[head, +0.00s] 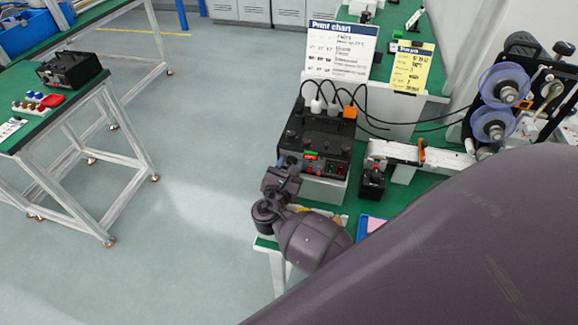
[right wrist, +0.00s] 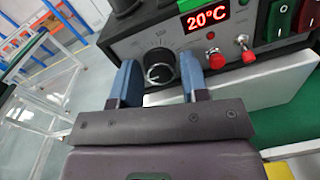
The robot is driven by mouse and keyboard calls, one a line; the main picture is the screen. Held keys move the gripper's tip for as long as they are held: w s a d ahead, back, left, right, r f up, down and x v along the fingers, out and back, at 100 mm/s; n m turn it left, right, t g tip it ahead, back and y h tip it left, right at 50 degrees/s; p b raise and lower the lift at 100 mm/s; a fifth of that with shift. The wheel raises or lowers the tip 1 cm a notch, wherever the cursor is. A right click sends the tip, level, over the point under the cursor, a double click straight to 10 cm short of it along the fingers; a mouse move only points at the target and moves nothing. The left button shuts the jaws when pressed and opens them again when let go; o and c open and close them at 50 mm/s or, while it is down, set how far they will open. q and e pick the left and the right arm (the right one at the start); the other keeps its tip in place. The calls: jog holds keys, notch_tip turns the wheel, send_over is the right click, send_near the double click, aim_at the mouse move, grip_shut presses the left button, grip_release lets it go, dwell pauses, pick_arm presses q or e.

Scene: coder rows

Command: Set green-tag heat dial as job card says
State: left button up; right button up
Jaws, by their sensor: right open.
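A dark control box (head: 318,140) stands on the green bench, with a small green tag (head: 311,153) at its upper front edge and a red display just below. In the right wrist view the display (right wrist: 208,17) reads 20°C. The black heat dial (right wrist: 158,67) with a pale pointer line sits on the box's grey front panel. My right gripper (right wrist: 160,80) is open, its two blue fingers to the left and right of the dial; I cannot tell whether they touch it. The yellow job card (head: 411,70) stands behind; its writing is too small to read. My left gripper is out of view.
A white print chart (head: 341,51) stands beside the card. Right of the dial are a red button (right wrist: 216,60) and a red-tipped toggle (right wrist: 243,45). A small black box (head: 373,178) and a reel machine (head: 500,100) are to the right. My arm covers the lower right.

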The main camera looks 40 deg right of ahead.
jog(key=c, duration=0.6)
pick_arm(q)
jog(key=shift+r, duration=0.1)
pick_arm(e)
jog(key=shift+c, duration=0.2)
jog(key=shift+m, duration=0.3)
pick_arm(q)
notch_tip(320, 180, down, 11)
jog(key=b, duration=1.1)
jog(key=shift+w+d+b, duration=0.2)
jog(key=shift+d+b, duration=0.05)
jog(key=shift+b, duration=0.15)
pick_arm(e)
jog(key=shift+s+f+m+t+y, duration=0.15)
jog(key=shift+m+y, duration=0.15)
jog(key=shift+m, duration=4.1)
jog(key=shift+f+m+t+y, duration=0.15)
jog(key=shift+m+y, duration=0.15)
jog(key=shift+m, duration=4.1)
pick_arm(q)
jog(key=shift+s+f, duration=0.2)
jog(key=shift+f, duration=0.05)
pick_arm(e)
jog(key=shift+r, duration=0.15)
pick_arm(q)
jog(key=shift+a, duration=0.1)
pick_arm(e)
jog(key=o, duration=0.6)
